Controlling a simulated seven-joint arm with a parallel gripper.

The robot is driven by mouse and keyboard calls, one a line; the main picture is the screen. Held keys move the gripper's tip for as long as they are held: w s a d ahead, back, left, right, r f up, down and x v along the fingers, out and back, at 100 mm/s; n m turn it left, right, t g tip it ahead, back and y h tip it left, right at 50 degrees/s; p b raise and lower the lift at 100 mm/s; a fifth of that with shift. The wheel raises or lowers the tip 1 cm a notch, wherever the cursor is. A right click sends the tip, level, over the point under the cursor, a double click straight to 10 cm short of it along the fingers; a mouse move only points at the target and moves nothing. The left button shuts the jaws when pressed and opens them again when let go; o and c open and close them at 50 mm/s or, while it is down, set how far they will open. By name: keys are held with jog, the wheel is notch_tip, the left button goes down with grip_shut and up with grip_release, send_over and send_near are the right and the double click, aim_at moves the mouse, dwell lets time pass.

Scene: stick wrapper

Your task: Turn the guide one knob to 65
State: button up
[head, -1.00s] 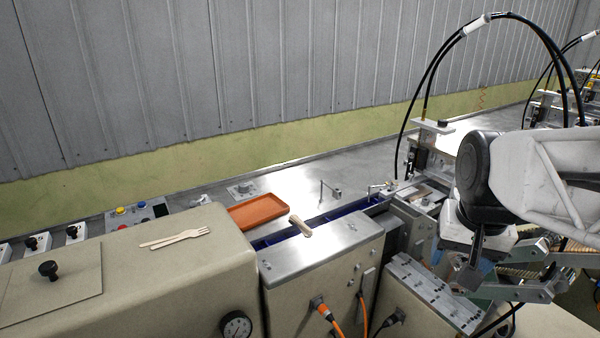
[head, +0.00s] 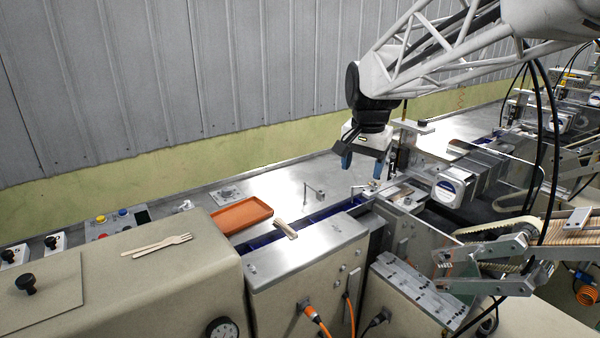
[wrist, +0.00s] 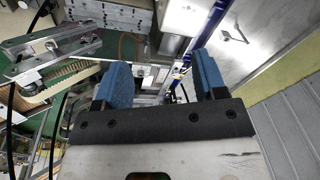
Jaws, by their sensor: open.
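My gripper (head: 362,166) hangs above the far side of the metal machine deck, with its blue fingers pointing down. The fingers are apart and empty, and in the wrist view the gripper (wrist: 160,72) shows a clear gap. A small metal guide fitting (head: 371,185) stands just below the fingertips, beside the blue channel. Another thin guide post (head: 313,190) stands on the deck to the left. I cannot tell for certain which part is the guide one knob, and no scale or number is readable.
An orange tray (head: 241,216) lies on the deck. A black knob (head: 26,284) sits front left. Metal brackets and black cables stand to the right.

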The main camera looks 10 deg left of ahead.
jog(key=w+a+f+m, duration=0.1)
jog(key=w+a, duration=0.9)
jog(key=m+g, duration=0.2)
jog(key=m, duration=0.2)
send_over(227, 188)
notch_tip(227, 188, down, 16)
jog(key=shift+a+f, duration=0.1)
jog(key=shift+f, duration=3.9)
jog(key=shift+c, duration=0.5)
